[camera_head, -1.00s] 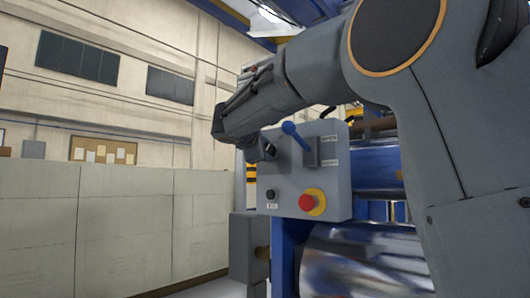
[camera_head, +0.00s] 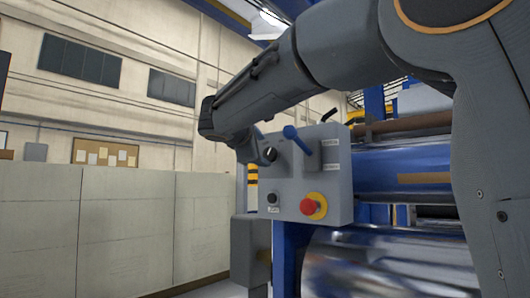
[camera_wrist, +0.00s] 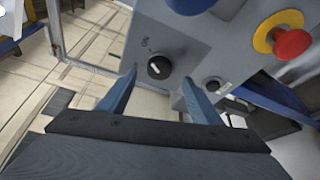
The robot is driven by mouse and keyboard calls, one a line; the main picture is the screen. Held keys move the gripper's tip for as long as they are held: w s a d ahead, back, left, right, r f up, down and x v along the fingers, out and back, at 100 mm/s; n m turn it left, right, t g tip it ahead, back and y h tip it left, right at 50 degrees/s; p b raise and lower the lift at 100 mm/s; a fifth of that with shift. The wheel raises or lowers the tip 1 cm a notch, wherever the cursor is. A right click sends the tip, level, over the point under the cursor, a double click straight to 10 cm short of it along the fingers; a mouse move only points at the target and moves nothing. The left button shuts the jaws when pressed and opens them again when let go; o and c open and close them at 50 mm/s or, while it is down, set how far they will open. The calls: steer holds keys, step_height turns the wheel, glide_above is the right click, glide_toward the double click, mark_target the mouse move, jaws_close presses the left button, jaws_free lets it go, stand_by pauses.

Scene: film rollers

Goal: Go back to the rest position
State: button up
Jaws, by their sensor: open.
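My gripper (camera_wrist: 158,78) is open in the wrist view, its two blue-grey fingers apart and nothing held between them. The black rotary knob (camera_wrist: 159,67), marked ON, appears between and just beyond the fingertips on the grey control panel (camera_wrist: 205,45). I cannot tell the exact gap. In the head view, my arm reaches across the top left of the control panel (camera_head: 335,185). The knob (camera_head: 269,154) shows at the panel's left edge, and the fingers are mostly hidden there.
The panel carries a blue-handled lever (camera_head: 297,139), a red emergency button (camera_head: 308,206) on yellow and a small black button (camera_head: 272,197). Shiny metal rollers (camera_head: 385,265) stand to the right. A pale partition wall (camera_head: 130,225) is on the left, with open space before it.

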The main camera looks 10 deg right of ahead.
steer(key=shift+v, duration=1.05)
steer(key=shift+f, duration=0.1)
steer(key=s+a+f+g+y, duration=0.2)
steer(key=s+a+f, duration=0.2)
steer(key=f, duration=0.7)
steer(key=s+a+f+m+g+y, duration=0.15)
steer(key=s+a+f, duration=0.25)
steer(key=f, duration=0.7)
steer(key=s+a+f+g+y, duration=0.3)
steer(key=a+f, duration=0.1)
steer(key=f, duration=0.7)
steer(key=s+a+f+m+g+y, duration=0.2)
steer(key=s+f+m+g, duration=0.15)
steer(key=s+f, duration=1)
steer(key=s+a+f+m+g+y, duration=0.15)
steer(key=s+f+g, duration=0.25)
steer(key=s+f, duration=0.9)
steer(key=s+d+r+m+p, duration=0.1)
steer(key=d+r+m+p, duration=0.1)
steer(key=d+r+p, duration=0.4)
steer(key=s+d+r+m+p, duration=0.1)
steer(key=d+r+m+p, duration=0.2)
steer(key=r+p, duration=0.9)
steer(key=s+d+r+m+h+p, duration=0.1)
steer(key=d+r+m+p, duration=0.2)
steer(key=d+r+p, duration=0.6)
steer(key=shift+s+d+r, duration=0.4)
steer(key=shift+d+r, duration=0.1)
steer(key=shift+r, duration=0.5)
